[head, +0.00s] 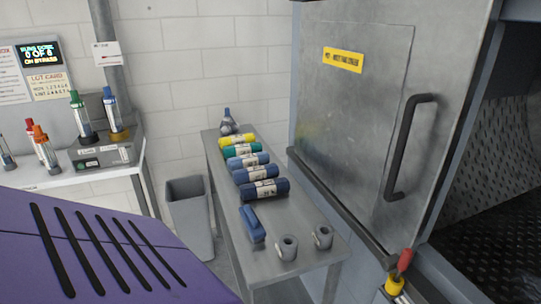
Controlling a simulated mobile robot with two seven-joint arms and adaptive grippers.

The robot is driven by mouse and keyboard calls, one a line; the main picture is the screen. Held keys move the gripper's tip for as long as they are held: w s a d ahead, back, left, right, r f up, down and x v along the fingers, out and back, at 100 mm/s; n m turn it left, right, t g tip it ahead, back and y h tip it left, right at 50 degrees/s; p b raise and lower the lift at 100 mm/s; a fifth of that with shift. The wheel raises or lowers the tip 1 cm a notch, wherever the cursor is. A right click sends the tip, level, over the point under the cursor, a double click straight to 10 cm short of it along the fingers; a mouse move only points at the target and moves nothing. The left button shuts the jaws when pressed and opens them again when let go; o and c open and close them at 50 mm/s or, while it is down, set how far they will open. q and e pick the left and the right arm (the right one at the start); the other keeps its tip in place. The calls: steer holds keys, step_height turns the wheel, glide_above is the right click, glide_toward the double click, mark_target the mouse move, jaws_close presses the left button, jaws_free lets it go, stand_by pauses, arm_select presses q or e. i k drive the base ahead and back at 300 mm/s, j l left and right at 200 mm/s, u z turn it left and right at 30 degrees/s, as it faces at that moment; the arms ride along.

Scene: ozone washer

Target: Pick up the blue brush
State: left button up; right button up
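A small blue block-shaped item, which looks like the blue brush (252,224), lies on the narrow grey metal table (229,218) in the head view. It sits left of two grey cylinders and in front of the rolled bundles. Its bristles cannot be made out. Neither of my grippers shows in this view.
Several rolled bundles, the nearest dark blue (264,190), line the table behind the brush. Two grey cylinders (288,248) (323,237) stand at its near end. A grey bin (189,219) stands left. A steel door with a black handle (408,147) rises right.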

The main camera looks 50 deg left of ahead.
mark_target(258, 234)
steer(key=u, duration=1.75)
steer(key=z, duration=1.75)
steer(key=u, duration=1.75)
steer(key=j, duration=0.4)
steer(key=i+j, duration=0.15)
steer(key=j, duration=0.2)
steer(key=z, duration=0.05)
